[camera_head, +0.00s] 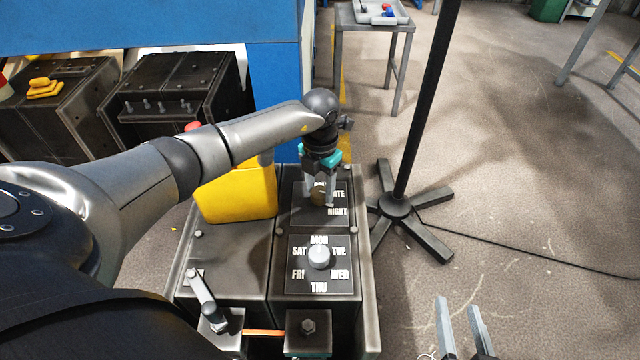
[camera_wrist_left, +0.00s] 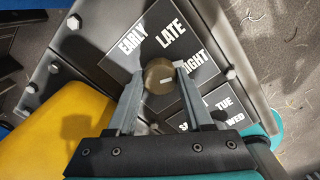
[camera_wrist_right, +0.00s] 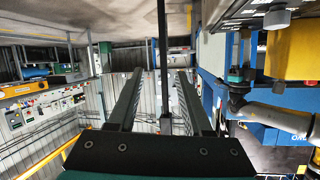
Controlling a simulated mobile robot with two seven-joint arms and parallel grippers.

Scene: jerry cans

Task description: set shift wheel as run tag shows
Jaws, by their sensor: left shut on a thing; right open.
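The shift wheel is a round brass knob (camera_wrist_left: 159,76) on a dark plate (camera_wrist_left: 112,62). The words EARLY, LATE and a partly hidden third word, ending IGHT, stand around it. A pale mark shows on the knob; which word it points to is hard to tell. My left gripper (camera_head: 319,198) is shut on this knob from above, one finger on each side, also in the left wrist view (camera_wrist_left: 158,82). My right gripper (camera_head: 460,308) is open and empty, off to the right over the floor. I cannot make out a run tag in these views.
A silver day wheel (camera_head: 319,257), ringed by MON to SAT, sits in front of the shift plate. A yellow jerry can (camera_head: 238,192) stands left of my left gripper. A lever (camera_head: 203,298) is at the front left. A black pole stand (camera_head: 396,205) is to the right.

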